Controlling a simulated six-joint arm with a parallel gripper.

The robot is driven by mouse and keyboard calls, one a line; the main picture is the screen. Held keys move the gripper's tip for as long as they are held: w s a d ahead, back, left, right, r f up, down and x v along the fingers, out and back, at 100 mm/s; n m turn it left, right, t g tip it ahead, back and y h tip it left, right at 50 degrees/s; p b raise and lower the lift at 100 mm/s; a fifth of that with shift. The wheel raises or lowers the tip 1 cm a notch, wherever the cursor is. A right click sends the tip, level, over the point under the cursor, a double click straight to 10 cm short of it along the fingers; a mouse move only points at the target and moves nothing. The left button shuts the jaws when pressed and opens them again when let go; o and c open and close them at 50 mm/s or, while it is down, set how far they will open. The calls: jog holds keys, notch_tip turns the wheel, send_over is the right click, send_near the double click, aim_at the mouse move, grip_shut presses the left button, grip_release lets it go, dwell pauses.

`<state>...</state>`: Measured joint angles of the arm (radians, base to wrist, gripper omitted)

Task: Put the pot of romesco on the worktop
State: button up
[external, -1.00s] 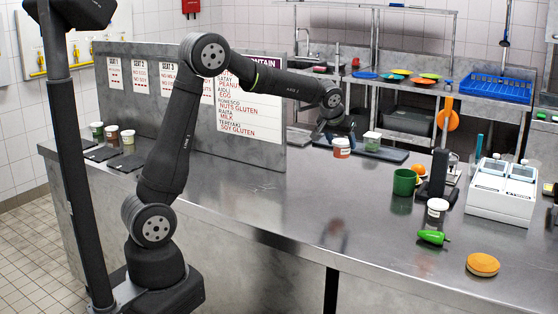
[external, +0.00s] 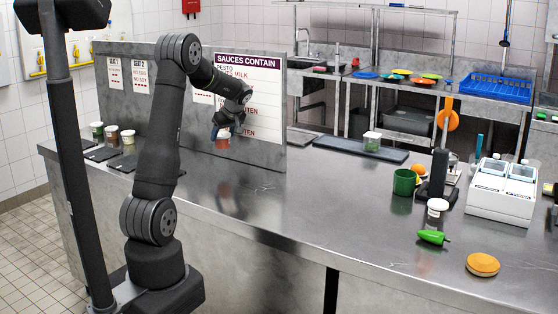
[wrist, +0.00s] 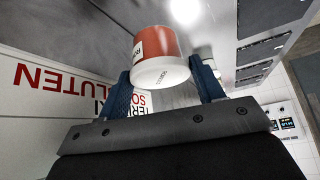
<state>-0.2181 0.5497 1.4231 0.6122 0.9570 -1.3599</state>
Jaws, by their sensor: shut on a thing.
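The pot (external: 222,144) in my gripper has an orange-red body and a white lid; part of its label shows in the wrist view (wrist: 154,42), too cut off to read fully. My gripper (external: 220,132) is shut on it, with one blue finger on each side of the lid end. In the external view the pot hangs in front of the sauce board, apparently above the steel worktop (external: 290,215). The gap beneath it is hard to judge.
The upright sauce board (external: 270,135) is close behind the pot. Several small pots, including a green one (external: 97,131), stand by dark mats at the left. A dark tray (external: 395,155) holds a clear pot (external: 372,141). The middle worktop is clear.

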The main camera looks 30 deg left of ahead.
jog(key=a+r+m+t+h, duration=0.1)
jog(key=a+r+m, duration=0.1)
jog(key=a, duration=1.1)
jog(key=a+r+m+t, duration=0.1)
jog(key=a+m, duration=0.2)
jog(key=a, duration=1.1)
jog(key=shift+s+a+f, duration=0.5)
jog(key=shift+a+f, duration=1.25)
jog(key=shift+a, duration=0.15)
jog(key=shift+s+a+f, duration=0.55)
jog(key=shift+a+f, duration=1.15)
jog(key=shift+a, duration=0.15)
jog(key=shift+s+a+f, duration=0.5)
jog(key=shift+a+f, duration=1.25)
jog(key=shift+a, duration=0.15)
jog(key=shift+f, duration=0.1)
jog(key=o, duration=1)
jog(key=shift+r, duration=0.3)
jog(key=v, duration=1.1)
jog(key=shift+s+r, duration=0.25)
jog(key=shift+s, duration=0.1)
